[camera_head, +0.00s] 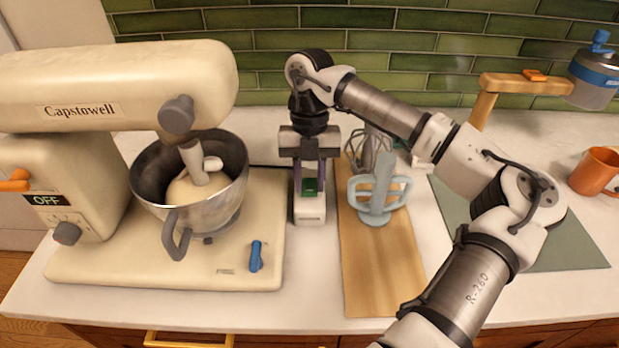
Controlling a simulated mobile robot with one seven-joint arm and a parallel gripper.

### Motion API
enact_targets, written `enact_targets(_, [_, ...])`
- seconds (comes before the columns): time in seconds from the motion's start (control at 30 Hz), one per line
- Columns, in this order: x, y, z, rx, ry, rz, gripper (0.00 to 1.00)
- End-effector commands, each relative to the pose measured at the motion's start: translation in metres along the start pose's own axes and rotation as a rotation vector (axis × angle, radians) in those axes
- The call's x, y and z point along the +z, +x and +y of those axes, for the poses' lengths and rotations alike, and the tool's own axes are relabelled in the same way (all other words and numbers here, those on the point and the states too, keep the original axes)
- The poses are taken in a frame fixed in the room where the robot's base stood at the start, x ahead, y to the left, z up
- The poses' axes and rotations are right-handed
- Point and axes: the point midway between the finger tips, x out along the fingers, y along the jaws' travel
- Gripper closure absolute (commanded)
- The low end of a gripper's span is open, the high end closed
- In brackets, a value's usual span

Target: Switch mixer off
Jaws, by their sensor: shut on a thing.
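The cream mixer (142,82) stands at the left, its head down over a steel bowl (215,200) with pale dough. Its label plate (48,200) reads OFF. Below the plate is a grey dial (66,233). An orange lever (15,181) is on its side and a blue lever (255,256) on its base. A dark cord (268,166) runs from the mixer towards a white block (310,210) with a green patch. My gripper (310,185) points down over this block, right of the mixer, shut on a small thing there. The fingers partly hide that thing.
Right of the block lies a wooden board (375,275) with a pale blue beater (378,190) and a wire whisk (368,150). Farther right are a green mat (560,250), a wooden stand (495,90) and an orange mug (594,172). The front counter edge is clear.

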Motion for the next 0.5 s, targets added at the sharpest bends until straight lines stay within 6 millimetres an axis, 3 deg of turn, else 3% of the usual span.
enact_targets(0.27, [0.0001, -0.0002, 0.0002, 0.001, -0.001, 0.005, 0.94])
enact_targets(0.3, [0.0001, -0.0002, 0.0002, 0.001, -0.001, 0.005, 0.68])
enact_targets(0.43, [0.0001, -0.0003, 0.0002, 0.001, 0.000, 0.005, 0.51])
enact_targets(0.5, [0.0001, -0.0002, 0.0002, 0.001, 0.000, 0.004, 0.49])
